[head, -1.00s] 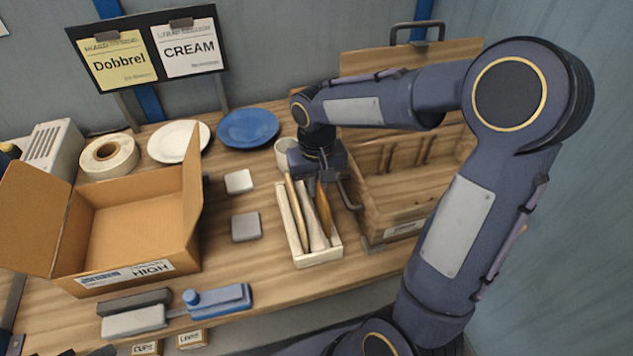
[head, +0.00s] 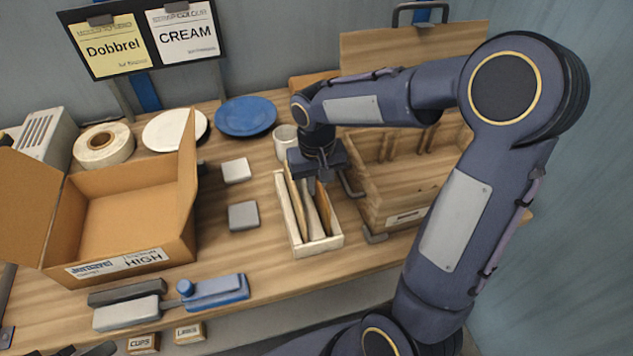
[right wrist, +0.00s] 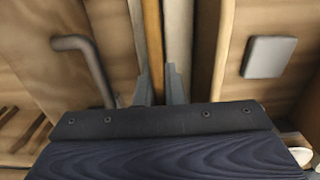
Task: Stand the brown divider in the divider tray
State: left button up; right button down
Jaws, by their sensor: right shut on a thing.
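The divider tray (head: 283,207) is a narrow pale open box on the bench, right of the middle. My right gripper (head: 318,181) is over its far part, pointing down. The right wrist view shows its fingers (right wrist: 160,84) on either side of the thin brown divider (right wrist: 152,45); the gripper is shut on it. In the head view the brown divider (head: 325,212) runs along the tray's right side, its upper end hidden by the gripper. A pale divider and a tan one stand to its left. Whether its lower edge touches the tray floor cannot be seen. My left gripper is not in view.
A wooden crate (head: 395,205) with a metal handle stands close right of the tray. A white mug (head: 284,144) is behind it. Grey blocks (head: 243,215) and an open cardboard box (head: 125,250) lie to the left. The bench is clear in front of the tray.

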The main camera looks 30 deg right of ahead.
jog(key=c, duration=1.5)
grip_release()
jog(key=shift+o, duration=0.2)
jog(key=shift+r, duration=0.1)
notch_tip(320, 180, up, 8)
jog(key=shift+f, duration=0.2)
jog(key=shift+s+r, duration=0.15)
jog(key=shift+s, duration=0.15)
jog(key=s+a+t+y, duration=0.2)
jog(key=s, duration=0.6)
jog(key=s+a+t+y, duration=0.1)
jog(key=s+a+t, duration=0.1)
jog(key=s, duration=0.6)
jog(key=shift+s+f+n+t+y, duration=0.15)
jog(key=shift+f+n+t+y, duration=0.3)
jog(key=shift+t, duration=0.35)
